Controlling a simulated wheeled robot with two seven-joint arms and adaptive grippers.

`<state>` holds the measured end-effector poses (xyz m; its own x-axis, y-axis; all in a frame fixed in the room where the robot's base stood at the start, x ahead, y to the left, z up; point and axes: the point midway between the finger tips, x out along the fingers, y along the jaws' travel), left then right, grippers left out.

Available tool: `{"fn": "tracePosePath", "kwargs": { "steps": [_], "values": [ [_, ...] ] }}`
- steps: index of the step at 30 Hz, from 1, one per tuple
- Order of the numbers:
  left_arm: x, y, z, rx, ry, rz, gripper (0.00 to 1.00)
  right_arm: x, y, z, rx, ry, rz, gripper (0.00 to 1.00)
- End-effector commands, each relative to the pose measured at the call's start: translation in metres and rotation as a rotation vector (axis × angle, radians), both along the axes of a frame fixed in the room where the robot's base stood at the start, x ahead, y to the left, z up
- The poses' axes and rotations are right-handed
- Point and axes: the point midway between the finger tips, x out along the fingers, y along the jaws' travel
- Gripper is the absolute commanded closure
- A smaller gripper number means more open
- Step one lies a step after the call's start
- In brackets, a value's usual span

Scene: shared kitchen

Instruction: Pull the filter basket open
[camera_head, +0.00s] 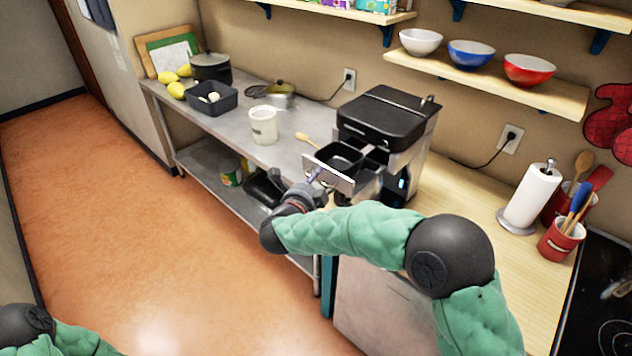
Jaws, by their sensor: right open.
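The black and silver coffee machine (385,118) stands on the counter by the wall. Its filter basket (341,157) sticks out from the front, with a black cup inside and a flat silver front panel (340,180). My right gripper (315,176) is at the outer face of this panel, near its left part, with the fingers open. It is small in the picture, and I cannot tell whether the fingers touch the panel or a handle. My left gripper is out of view; only part of my left arm shows at the bottom left corner.
A paper towel roll (532,196) and a red utensil pot (560,240) stand to the right. Open floor lies left.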

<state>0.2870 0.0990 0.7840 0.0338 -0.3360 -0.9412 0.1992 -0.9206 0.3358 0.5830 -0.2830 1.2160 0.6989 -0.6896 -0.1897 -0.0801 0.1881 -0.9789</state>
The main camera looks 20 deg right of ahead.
Motion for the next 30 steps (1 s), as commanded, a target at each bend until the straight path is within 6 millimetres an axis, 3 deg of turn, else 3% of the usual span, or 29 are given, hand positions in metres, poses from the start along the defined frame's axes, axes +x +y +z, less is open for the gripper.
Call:
{"fn": "tracePosePath", "kwargs": {
  "steps": [5, 19, 30],
  "values": [
    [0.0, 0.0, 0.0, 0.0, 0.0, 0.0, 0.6, -0.009, 0.011, 0.003, 0.0, -0.001, 0.004, 0.58],
    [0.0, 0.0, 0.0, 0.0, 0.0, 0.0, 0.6, -0.069, 0.07, 0.019, 0.0, -0.001, 0.004, 0.58],
    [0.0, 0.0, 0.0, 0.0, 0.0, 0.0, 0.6, -0.084, 0.083, 0.022, -0.001, 0.001, 0.0, 0.58]
  ]
}}
